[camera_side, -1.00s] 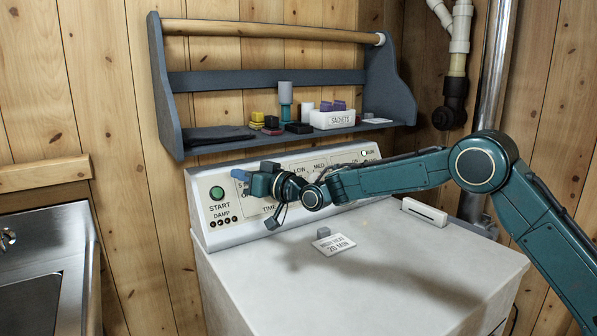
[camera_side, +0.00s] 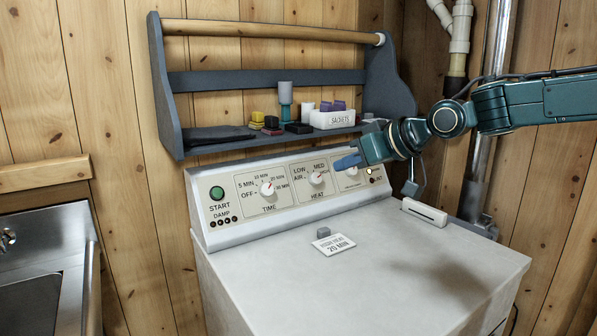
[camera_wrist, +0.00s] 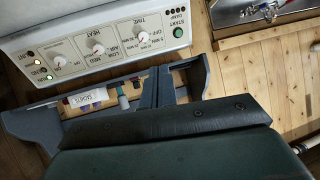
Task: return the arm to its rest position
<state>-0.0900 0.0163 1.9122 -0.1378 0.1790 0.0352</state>
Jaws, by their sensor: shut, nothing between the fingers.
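My gripper (camera_side: 347,162) has blue fingertips that are shut, with nothing between them. In the side view it is at the right end of the dryer's control panel, and its tips overlap the picture of the third dial. I cannot tell the exact gap to the panel. My arm reaches in from the right edge, nearly level. The white dryer (camera_side: 380,270) shows a time knob (camera_side: 267,188), a heat knob (camera_side: 316,178) and a green start button (camera_side: 217,193). The wrist view shows the panel upside down, with the time knob (camera_wrist: 144,38) and heat knob (camera_wrist: 98,49).
A grey wall shelf (camera_side: 190,143) holds a sachets box (camera_side: 333,120) and several small items, close above the panel. A card (camera_side: 333,245) with a small grey block lies on the dryer top, otherwise mostly clear. A steel sink (camera_side: 45,260) is left; pipes (camera_side: 490,140) stand right.

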